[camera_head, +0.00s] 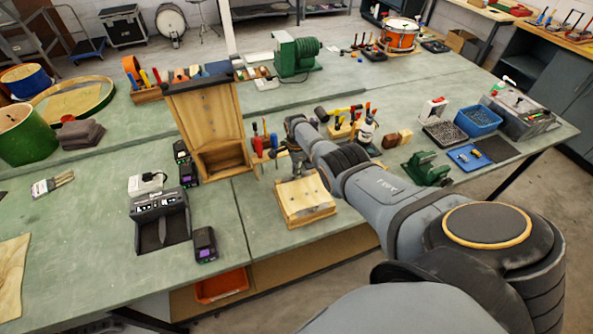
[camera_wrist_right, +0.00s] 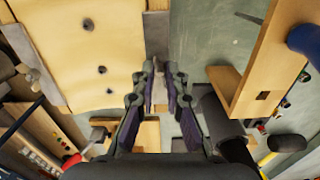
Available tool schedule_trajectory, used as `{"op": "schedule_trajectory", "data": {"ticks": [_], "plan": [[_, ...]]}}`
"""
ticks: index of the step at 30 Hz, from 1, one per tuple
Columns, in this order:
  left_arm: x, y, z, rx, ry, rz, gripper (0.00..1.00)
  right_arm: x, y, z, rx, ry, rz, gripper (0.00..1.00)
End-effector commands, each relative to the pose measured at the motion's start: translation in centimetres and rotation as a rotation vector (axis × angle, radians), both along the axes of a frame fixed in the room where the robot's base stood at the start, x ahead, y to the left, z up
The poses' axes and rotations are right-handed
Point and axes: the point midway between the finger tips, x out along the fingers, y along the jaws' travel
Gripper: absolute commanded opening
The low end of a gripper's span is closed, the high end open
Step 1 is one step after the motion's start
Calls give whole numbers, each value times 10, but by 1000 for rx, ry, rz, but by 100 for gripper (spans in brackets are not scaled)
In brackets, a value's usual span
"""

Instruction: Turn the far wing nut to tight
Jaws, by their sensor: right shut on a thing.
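A pale wooden fixture block (camera_head: 305,204) sits on the green bench in front of my right arm. Its light board with dark holes fills the upper left of the right wrist view (camera_wrist_right: 85,40). My right gripper (camera_head: 298,172) is over the block's far side, and its two fingers (camera_wrist_right: 160,78) are close together beside the board's edge. It is shut on the far wing nut, which the fingers mostly hide. A small grey metal piece (camera_wrist_right: 34,78), perhaps the other wing nut, shows at the board's opposite edge. My left gripper is not in view.
A tall wooden stand (camera_head: 208,120) is just left of the block. A tool rack (camera_head: 262,148) and a white bottle (camera_head: 366,132) stand close behind the gripper. A black device (camera_head: 160,215) is farther left.

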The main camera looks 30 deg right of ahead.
Motion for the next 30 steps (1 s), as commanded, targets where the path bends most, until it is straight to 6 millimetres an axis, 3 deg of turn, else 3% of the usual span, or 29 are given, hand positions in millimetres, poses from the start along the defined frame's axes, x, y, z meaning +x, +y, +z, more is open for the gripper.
{"op": "schedule_trajectory", "data": {"ticks": [9, 25, 26, 30], "plan": [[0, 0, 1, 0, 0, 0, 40, 2, -1, 2, -3, -5, -109, 0], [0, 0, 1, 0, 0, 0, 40, 2, -1, 2, -3, -6, -128, 0], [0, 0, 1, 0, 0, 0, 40, 2, -1, 3, -3, -6, -128, 15], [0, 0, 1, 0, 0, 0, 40, 2, -1, 2, -1, -5, -128, 34]]}}
